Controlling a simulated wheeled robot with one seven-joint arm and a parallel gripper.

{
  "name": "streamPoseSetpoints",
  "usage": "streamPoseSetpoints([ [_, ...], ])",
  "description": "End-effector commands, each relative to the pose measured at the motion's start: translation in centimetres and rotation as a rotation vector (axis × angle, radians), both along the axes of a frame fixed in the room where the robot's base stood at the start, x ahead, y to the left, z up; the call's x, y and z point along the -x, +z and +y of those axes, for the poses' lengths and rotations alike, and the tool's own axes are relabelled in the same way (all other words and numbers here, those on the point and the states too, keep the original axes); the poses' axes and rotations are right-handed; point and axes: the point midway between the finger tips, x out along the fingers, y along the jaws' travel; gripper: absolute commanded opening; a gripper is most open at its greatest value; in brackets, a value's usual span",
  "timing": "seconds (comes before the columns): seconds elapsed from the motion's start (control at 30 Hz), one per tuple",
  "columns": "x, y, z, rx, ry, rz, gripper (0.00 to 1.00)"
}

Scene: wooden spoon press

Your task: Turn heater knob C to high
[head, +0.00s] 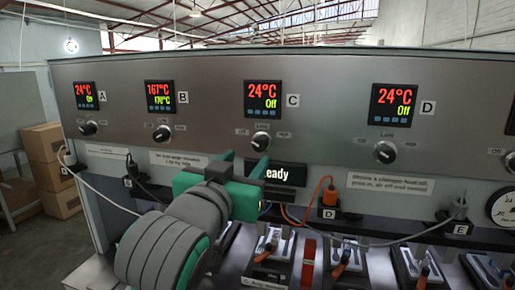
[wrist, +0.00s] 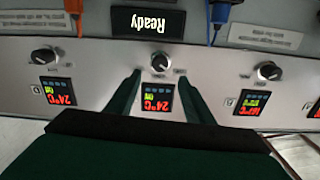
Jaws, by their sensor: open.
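My gripper (wrist: 158,78) holds nothing there. I cannot tell how far the fingertips are from the panel.
Knob A (head: 88,128) and knob B (head: 162,133) are to the left, knob D (head: 385,152) to the right. Display B (head: 160,96) reads 167°C over 170°C. A "Ready" sign (head: 276,174) is under knob C. Plugs and cables, such as an orange cable (head: 308,205), run below the panel.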

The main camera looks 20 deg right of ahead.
Motion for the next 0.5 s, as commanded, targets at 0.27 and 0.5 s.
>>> streamPoseSetpoints([
  [0.27, -3.8, -0.1, -2.7, 0.0, -0.002, 0.003, 0.48],
  [0.5, -6.9, -0.1, -4.6, 0.001, 0.0, 0.003, 0.48],
])
